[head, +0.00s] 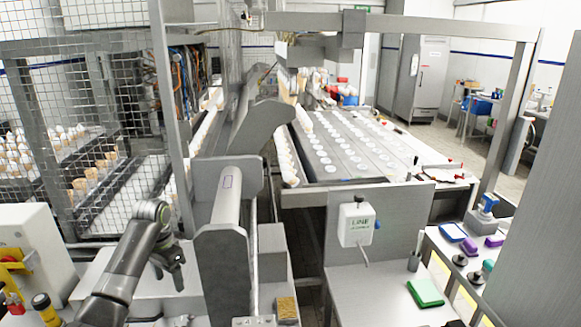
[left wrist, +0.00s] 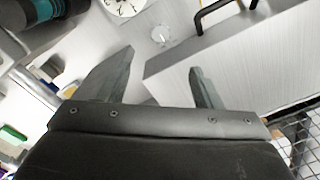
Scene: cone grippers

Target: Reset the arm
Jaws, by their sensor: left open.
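My left arm (head: 125,262) comes in from the lower left of the head view and is bent at a dark joint. Its gripper (head: 169,274) hangs above a pale metal surface, left of a grey metal guard. In the left wrist view the two grey fingers of this gripper (left wrist: 162,60) stand well apart. My right arm and right gripper do not show.
A wire-mesh cage (head: 85,110) stands at the left. A grey guard (head: 222,250) rises close right of my gripper. A conveyor (head: 345,150) with rows of white discs runs behind.

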